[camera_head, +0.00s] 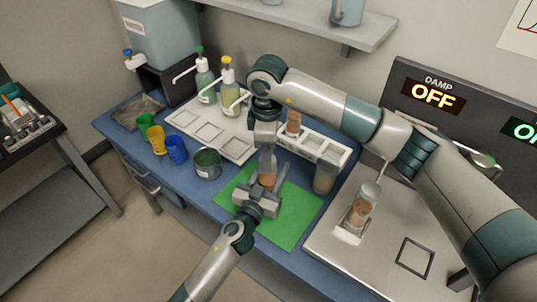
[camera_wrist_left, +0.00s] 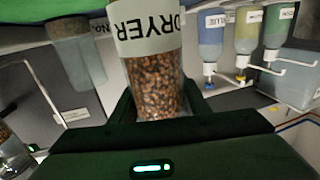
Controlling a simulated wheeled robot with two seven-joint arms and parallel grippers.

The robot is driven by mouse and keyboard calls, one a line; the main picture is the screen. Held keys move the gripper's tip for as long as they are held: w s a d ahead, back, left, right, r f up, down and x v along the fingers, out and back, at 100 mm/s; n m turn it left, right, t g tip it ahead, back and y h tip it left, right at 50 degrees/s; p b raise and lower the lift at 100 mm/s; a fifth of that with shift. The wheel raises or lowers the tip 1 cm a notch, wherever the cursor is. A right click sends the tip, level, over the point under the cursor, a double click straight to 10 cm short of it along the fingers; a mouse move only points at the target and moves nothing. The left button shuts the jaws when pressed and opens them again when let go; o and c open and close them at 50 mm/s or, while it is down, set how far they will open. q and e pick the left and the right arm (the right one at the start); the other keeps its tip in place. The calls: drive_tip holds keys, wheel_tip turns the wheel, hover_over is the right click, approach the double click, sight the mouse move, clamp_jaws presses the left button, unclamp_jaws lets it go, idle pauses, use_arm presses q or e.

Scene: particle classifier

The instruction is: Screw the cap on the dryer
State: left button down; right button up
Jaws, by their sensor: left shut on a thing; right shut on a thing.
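The dryer (camera_head: 268,181) is a clear jar of brown granules above the green mat. The left wrist view shows it large, with a white DRYER label (camera_wrist_left: 150,35). My left gripper (camera_head: 262,192) is shut around the jar. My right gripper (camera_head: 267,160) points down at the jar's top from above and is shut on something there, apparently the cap. The cap itself is hidden by the fingers, so I cannot tell how it sits on the jar.
The green mat (camera_head: 300,225) lies below. Cups, including a blue one (camera_head: 176,150), stand left. A white rack (camera_head: 220,142) and dispenser bottles (camera_head: 206,82) are behind. Another granule jar (camera_head: 358,213) stands on the metal plate (camera_head: 385,265) at right.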

drive_tip(key=shift+a+r+m, duration=0.1)
drive_tip(key=shift+a+m, duration=0.1)
drive_tip(key=shift+m, duration=0.6)
drive_tip(key=shift+d+m, duration=0.2)
drive_tip(key=shift+m, duration=0.1)
drive_tip(key=o, duration=1.1)
drive_tip(key=shift+c, duration=0.4)
